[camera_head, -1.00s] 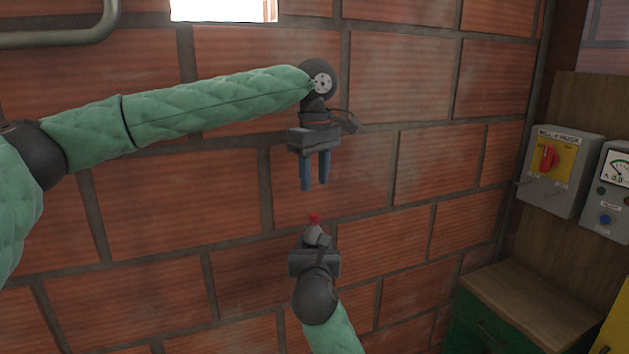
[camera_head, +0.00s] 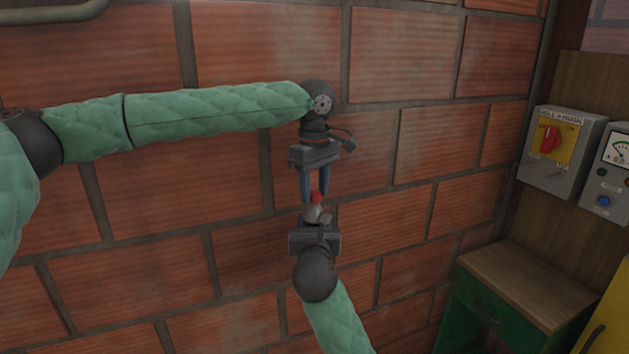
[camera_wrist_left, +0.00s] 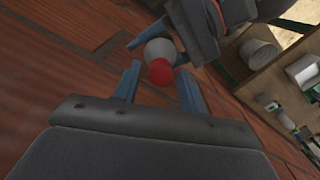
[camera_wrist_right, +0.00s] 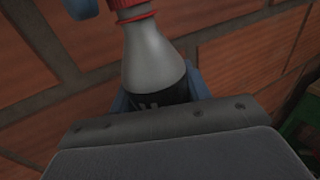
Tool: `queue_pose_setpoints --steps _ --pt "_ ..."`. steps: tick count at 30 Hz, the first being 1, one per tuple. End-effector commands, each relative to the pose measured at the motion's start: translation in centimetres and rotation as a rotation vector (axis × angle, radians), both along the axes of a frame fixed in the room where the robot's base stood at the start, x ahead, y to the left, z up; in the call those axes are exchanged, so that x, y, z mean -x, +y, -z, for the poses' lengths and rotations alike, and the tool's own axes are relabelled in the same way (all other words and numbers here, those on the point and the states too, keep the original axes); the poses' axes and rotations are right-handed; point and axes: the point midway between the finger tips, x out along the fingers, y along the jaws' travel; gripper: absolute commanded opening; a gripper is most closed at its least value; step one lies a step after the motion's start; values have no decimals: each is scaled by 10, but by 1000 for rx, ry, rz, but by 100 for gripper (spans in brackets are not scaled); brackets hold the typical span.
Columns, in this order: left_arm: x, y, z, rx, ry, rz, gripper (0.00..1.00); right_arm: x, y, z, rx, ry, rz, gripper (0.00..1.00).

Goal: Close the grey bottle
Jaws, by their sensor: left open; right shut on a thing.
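The grey bottle (camera_head: 314,214) stands upright in my right gripper (camera_head: 315,222), which is shut on its dark lower part. It fills the middle of the right wrist view (camera_wrist_right: 150,62), with a red cap or ring (camera_wrist_right: 133,12) at its neck, cut off by the top edge. The red top (camera_head: 316,197) also shows in the head view. My left gripper (camera_head: 314,198) points down from above, open, its blue fingers on either side of the red top. In the left wrist view the red top (camera_wrist_left: 161,71) lies between the open fingertips. I cannot tell whether they touch it.
A brick wall is behind both arms. At the right are a wooden-topped green cabinet (camera_head: 525,284) and a control box with a red switch (camera_head: 549,140). The left wrist view shows shelves with several small items (camera_wrist_left: 262,55). The space around the grippers is clear.

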Motion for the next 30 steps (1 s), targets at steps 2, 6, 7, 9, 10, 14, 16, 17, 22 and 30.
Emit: queue_pose_setpoints --steps 2,6,7,9,10,14,16,17,22,30 --pt "0 0 0 0 0 0 41 0 0 0 0 -1 0 0" --pt "0 0 0 0 0 0 41 0 0 0 0 -1 0 0" --pt "0 0 0 0 0 0 38 0 0 0 0 -1 0 0" --pt "0 0 0 0 0 0 24 0 0 0 0 -1 0 0" --pt "0 0 0 0 0 0 18 0 0 0 0 -1 0 0" --pt "0 0 0 0 0 0 0 0 0 -1 0 -1 0 0" --pt "0 0 0 0 0 0 0 0 0 -1 0 -1 0 0" --pt "0 0 0 0 0 0 0 0 0 -1 0 -1 0 0" --pt "0 -1 1 1 2 82 0 0 0 -1 0 -1 -1 0" --pt "-1 0 0 1 0 276 0 0 0 -1 0 -1 -1 0"
